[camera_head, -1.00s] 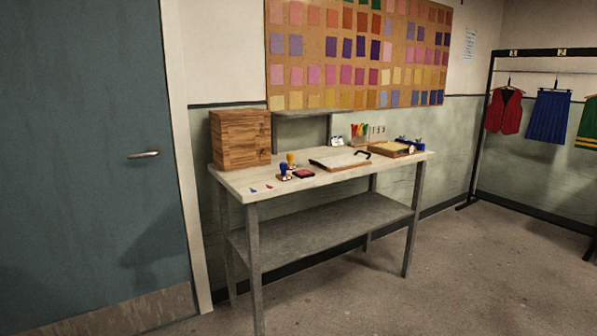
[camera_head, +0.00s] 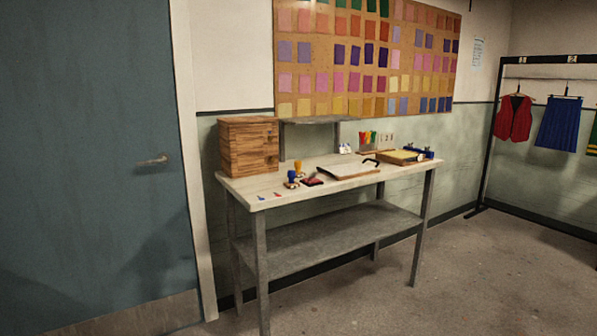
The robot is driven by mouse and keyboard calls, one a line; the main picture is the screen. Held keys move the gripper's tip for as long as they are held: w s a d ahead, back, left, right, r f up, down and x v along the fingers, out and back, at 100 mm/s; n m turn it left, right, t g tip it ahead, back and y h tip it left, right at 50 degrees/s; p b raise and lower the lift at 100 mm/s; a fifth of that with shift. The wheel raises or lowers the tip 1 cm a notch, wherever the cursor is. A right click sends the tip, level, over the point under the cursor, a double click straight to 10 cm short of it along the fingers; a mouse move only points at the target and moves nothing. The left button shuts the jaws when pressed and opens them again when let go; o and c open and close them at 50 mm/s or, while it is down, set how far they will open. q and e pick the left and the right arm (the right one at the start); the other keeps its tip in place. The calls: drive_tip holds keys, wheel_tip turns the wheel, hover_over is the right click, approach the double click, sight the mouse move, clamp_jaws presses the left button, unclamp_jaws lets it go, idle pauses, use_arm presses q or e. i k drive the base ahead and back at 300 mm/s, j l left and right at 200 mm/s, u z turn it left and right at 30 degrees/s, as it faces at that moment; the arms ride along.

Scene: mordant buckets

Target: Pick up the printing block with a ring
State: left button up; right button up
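Two small stamp-like blocks stand on the worktable (camera_head: 248,188) against the wall: one with a blue handle (camera_head: 291,176) and one with a yellow handle (camera_head: 298,167) just behind it. At this distance I cannot tell whether either bears a ring mark. A dark red pad (camera_head: 312,182) lies just right of them. Neither of my grippers is in view.
A wooden drawer box (camera_head: 248,147) stands at the table's left end. A board with a black handle (camera_head: 348,169), a yellow-topped tray (camera_head: 400,157) and a tool rack (camera_head: 376,145) are farther right. A blue door (camera_head: 90,160) is left. The floor in front is clear.

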sight(297, 164)
drive_tip(key=i+j+z, duration=0.1)
drive_tip(key=i+j, duration=0.25)
drive_tip(key=i+j+z, duration=0.15)
drive_tip(key=i+j, duration=0.2)
drive_tip(key=i+j+z, duration=0.1)
drive_tip(key=i+j, duration=0.3)
drive_tip(key=i+j+z, duration=0.1)
drive_tip(key=i+j, duration=0.2)
drive_tip(key=j, duration=0.15)
drive_tip(key=i+j+z, duration=0.1)
drive_tip(key=i+j, duration=0.25)
drive_tip(key=i+j+z, duration=0.15)
drive_tip(key=j, duration=0.4)
drive_tip(key=i, duration=0.1)
